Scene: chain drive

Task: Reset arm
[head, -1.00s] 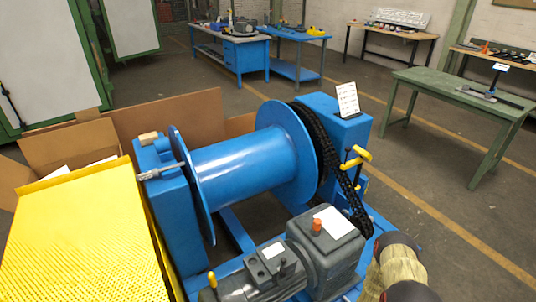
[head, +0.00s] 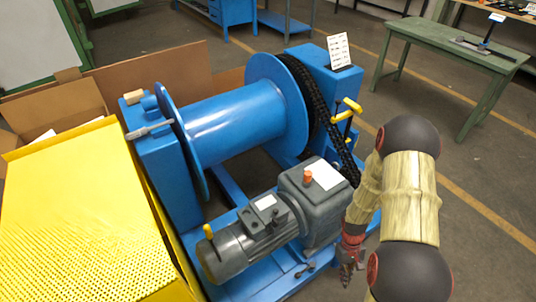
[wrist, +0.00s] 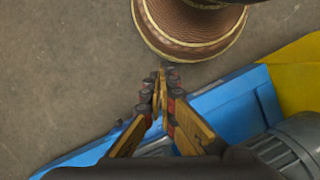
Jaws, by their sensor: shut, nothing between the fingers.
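My gripper (head: 347,272) hangs low at the right of the grey motor, beside the blue base frame, pointing down in the head view. In the wrist view my gripper (wrist: 160,95) has its fingertips together, with nothing between them. My arm is folded at the right of the head view. The blue winch drum (head: 240,122) stands at the centre, with a black chain (head: 322,110) running down its right side. The grey motor (head: 255,235) sits in front of the drum.
A yellow perforated cover (head: 75,220) lies at the left. Cardboard boxes (head: 60,112) stand behind it. A yellow-handled tool (head: 347,112) is at the chain side. A green table (head: 440,45) stands at the back right, with open floor (head: 480,160) in front of it. A blue workbench (head: 228,12) is at the back.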

